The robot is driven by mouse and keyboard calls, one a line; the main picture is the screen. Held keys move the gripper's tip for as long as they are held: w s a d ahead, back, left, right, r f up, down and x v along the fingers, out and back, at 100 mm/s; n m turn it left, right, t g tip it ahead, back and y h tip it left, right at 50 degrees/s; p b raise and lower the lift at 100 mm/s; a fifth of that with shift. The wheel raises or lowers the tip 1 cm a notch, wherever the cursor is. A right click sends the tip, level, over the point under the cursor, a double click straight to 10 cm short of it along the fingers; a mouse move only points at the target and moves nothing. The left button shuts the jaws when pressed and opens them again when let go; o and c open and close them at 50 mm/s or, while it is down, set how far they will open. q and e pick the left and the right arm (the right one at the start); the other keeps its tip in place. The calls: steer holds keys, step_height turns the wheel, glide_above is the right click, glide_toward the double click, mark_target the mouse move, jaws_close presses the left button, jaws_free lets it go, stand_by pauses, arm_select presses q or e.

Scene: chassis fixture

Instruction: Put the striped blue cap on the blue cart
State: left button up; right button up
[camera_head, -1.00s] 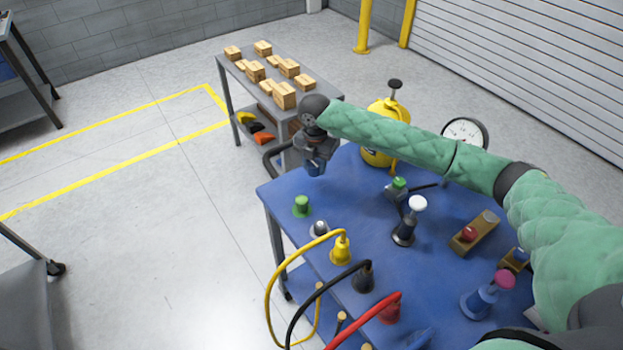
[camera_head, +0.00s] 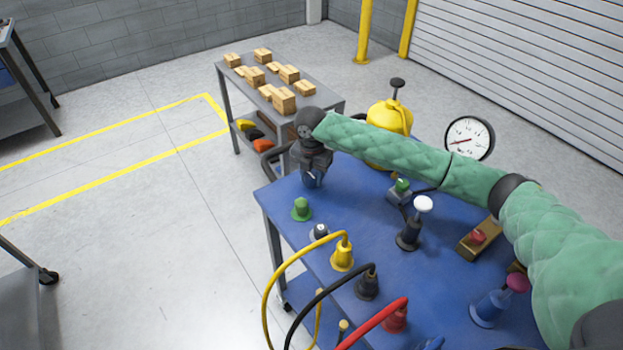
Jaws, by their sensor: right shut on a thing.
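The blue cart (camera_head: 375,215) has a blue top and fills the centre right of the head view. My right arm reaches in from the right, across the cart's back. My right gripper (camera_head: 313,178) points down at the cart's far left part, behind the green cap (camera_head: 301,209). It is shut on a small dark blue piece (camera_head: 312,183), which looks like the striped blue cap. The fingers hide most of it and its stripes are too small to tell. I cannot tell whether it touches the top. My left gripper is not in view.
Near the gripper stand a grey knob (camera_head: 320,232), a yellow plug (camera_head: 342,255), a white-topped post (camera_head: 412,225) and a yellow canister (camera_head: 388,125). Several cables loop over the cart's front left edge. A grey cart with boxes (camera_head: 230,75) stands behind.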

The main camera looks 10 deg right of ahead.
mark_target(311, 175)
steer(key=shift+f, duration=0.15)
steer(key=o, duration=1.1)
steer(key=shift+r, duration=0.6)
arm_select(q)
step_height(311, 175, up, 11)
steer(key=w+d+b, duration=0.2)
steer(key=b, duration=0.2)
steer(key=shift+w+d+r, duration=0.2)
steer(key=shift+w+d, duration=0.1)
arm_select(e)
steer(key=shift+r, duration=5.55)
